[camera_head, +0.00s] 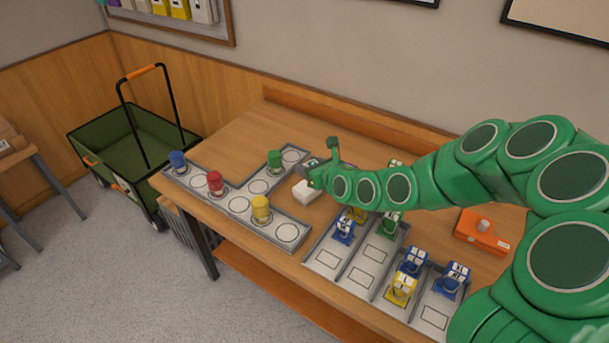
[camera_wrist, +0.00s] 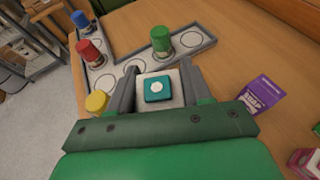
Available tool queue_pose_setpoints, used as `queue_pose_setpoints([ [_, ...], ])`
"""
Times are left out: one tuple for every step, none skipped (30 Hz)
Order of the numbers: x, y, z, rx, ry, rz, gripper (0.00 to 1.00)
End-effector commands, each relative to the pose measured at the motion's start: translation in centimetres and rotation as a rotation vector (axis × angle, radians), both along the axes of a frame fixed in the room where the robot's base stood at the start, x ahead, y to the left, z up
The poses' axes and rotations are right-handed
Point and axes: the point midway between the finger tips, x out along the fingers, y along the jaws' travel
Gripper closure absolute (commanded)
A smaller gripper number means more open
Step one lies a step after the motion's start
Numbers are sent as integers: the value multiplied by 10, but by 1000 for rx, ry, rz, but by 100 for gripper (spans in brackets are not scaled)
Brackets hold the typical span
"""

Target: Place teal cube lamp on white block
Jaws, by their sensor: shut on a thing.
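In the wrist view the teal cube lamp (camera_wrist: 159,90), with a round white spot on top, sits between the two fingers of my gripper (camera_wrist: 158,74). The white block (camera_wrist: 149,75) shows around and beneath the lamp. In the head view the white block (camera_head: 306,191) is on the table, just below and in front of my gripper (camera_head: 312,170). The lamp is not clearly visible there. I cannot tell whether the lamp's underside touches the block.
A grey tray (camera_head: 191,181) with blue, red, yellow and green cylinders lies left of the block. Grey slotted trays (camera_head: 361,279) with several coloured pieces lie to the right. An orange box (camera_head: 481,232) stands farther right. A purple packet (camera_wrist: 261,97) lies nearby.

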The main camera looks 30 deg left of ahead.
Motion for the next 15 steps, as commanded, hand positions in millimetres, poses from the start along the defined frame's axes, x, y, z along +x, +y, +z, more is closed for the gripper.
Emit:
queue_pose_setpoints([
  [4,6,-1,3,-2,0,84],
  [7,8,-2,4,-3,0,84],
  [9,11,-4,6,-2,0,84],
  [11,13,-6,4,-3,0,84],
  [14,15,-7,3,-2,0,84],
  [17,18,-11,3,-2,0,84],
  [19,20,-14,4,-2,0,84],
  [21,22,-18,3,-3,-1,84],
  [23,24,-23,1,-2,0,84],
  [25,26,-27,1,0,0,84],
  [26,27,-32,-1,0,0,84],
  [29,31,-36,-1,-1,3,84],
  [31,33,-39,-1,-2,2,84],
  [34,34,-42,-1,-3,1,84],
  [37,37,-46,0,-3,0,84],
])
